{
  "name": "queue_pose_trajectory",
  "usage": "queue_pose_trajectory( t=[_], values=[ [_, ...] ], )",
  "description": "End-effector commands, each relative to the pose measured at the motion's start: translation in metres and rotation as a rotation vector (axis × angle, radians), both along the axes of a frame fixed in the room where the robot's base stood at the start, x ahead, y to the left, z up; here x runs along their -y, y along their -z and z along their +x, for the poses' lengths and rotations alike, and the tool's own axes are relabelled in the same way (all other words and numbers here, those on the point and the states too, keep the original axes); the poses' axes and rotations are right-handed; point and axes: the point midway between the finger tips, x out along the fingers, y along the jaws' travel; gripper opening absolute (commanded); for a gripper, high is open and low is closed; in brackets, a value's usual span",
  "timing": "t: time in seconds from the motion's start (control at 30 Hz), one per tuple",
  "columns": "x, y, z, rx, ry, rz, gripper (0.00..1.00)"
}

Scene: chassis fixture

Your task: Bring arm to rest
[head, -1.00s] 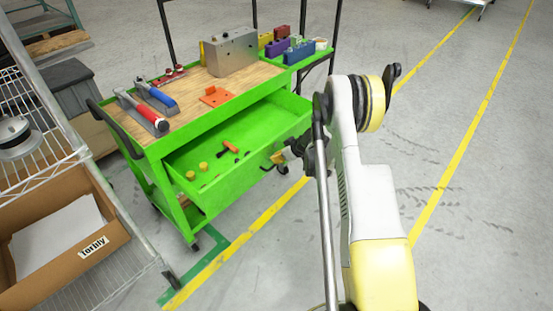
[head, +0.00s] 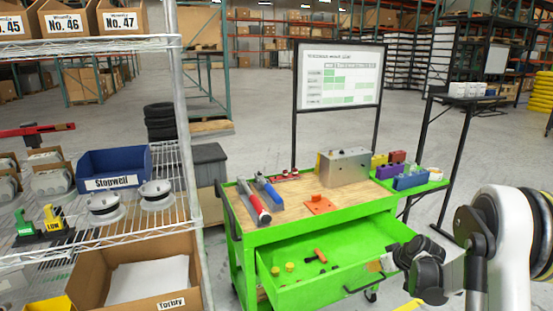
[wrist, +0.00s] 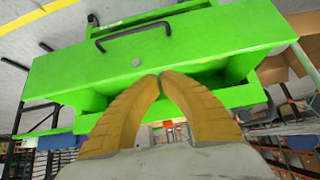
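My gripper shows in the wrist view (wrist: 160,76) with its two tan ribbed fingers curved together, tips meeting, and nothing seen between them. In the head view my arm stands at the right edge, and the gripper is small and partly hidden by the wrist, close to the front of the open drawer. The green drawer (head: 322,290) is pulled out of the green cart (head: 240,262) and also fills much of the wrist view (wrist: 200,48), upside down, with its black handle. I cannot tell whether the fingers touch the drawer.
On the cart top lie red and blue handled tools (head: 258,200), an orange bracket (head: 319,205) and a grey metal box (head: 344,167). The drawer holds small yellow and orange parts. A wire shelf (head: 187,130) with bins stands left. Open floor lies behind.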

Motion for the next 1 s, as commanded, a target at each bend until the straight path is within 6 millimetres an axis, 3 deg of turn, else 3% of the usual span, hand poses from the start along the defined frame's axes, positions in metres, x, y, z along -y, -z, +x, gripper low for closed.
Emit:
queue_pose_trajectory(
  t=[0.03, 0.2, 0.4, 0.5, 0.73, 0.9, 1.0],
  values=[
    [-0.014, -0.027, -0.01, -0.012, 0.007, -0.002, 0.0],
    [-0.054, -0.101, -0.05, -0.05, 0.06, -0.006, 0.0],
    [-0.096, -0.165, -0.117, -0.08, 0.124, -0.012, 0.0],
    [-0.114, -0.188, -0.156, -0.089, 0.155, -0.017, 0.0],
    [-0.144, -0.213, -0.252, -0.096, 0.227, -0.026, 0.0],
    [-0.155, -0.21, -0.311, -0.09, 0.274, -0.031, 0.0],
    [-0.157, -0.205, -0.334, -0.085, 0.293, -0.031, 0.0]
  ],
)
